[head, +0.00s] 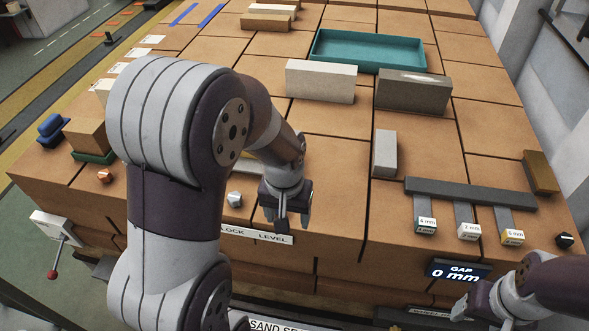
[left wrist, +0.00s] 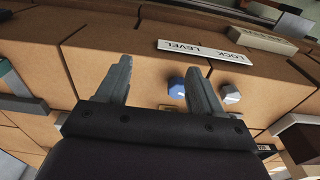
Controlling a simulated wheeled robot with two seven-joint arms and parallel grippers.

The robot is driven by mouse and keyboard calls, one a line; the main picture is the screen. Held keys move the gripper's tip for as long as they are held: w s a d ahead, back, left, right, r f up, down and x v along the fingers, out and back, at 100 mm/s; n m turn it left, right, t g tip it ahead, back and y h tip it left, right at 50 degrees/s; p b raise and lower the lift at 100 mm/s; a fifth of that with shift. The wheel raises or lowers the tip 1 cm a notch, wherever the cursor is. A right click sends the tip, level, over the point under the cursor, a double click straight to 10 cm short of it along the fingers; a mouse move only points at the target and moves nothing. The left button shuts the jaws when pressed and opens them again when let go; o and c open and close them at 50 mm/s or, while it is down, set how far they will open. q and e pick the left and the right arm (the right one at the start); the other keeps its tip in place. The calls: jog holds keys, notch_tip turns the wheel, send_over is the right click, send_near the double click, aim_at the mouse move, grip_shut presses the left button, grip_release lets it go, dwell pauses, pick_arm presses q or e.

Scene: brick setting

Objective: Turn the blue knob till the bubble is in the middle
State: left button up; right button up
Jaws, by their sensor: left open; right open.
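The blue knob (left wrist: 177,87) shows in the left wrist view, just left of the right-hand finger, beside a white faceted knob (left wrist: 230,94). My left gripper (left wrist: 158,80) is open and empty, its fingers pointing toward the brick block. I cannot tell whether a finger touches the blue knob. In the head view my left gripper (head: 287,212) hangs over the front edge by the LOCK LEVEL sign (head: 262,236) and hides the blue knob. The bubble is not visible in either view. My right gripper (head: 462,308) is open at the lower right, away from the knob.
The white knob (head: 234,199) and a copper knob (head: 104,176) sit on the brick top. A dark rail with several labelled gauges (head: 470,231) lies at right, near a GAP 0 mm display (head: 461,271). Loose bricks and a teal tray (head: 368,50) are further back.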

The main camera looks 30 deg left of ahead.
pick_arm(q)
jog(key=w+a+r+n+p, duration=0.4)
jog(key=w+a+r+n, duration=0.2)
jog(key=r, duration=0.1)
jog(key=shift+g, duration=0.4)
jog(key=f+p, duration=0.1)
jog(key=f, duration=0.1)
jog(key=f+p, duration=0.1)
jog(key=f, duration=0.2)
jog(key=f+p, duration=0.1)
jog(key=f, duration=0.1)
jog(key=shift+s+a+f+p, duration=0.15)
jog(key=shift+s+p, duration=0.1)
jog(key=shift+p, duration=0.15)
jog(key=f, duration=0.2)
jog(key=w+f+p, duration=0.1)
jog(key=f, duration=0.1)
jog(key=shift+f, duration=0.55)
jog(key=shift+s, duration=0.2)
pick_arm(e)
notch_tip(320, 180, up, 11)
jog(key=s, duration=0.1)
jog(key=shift+s+a, duration=0.3)
jog(key=shift+a, duration=0.15)
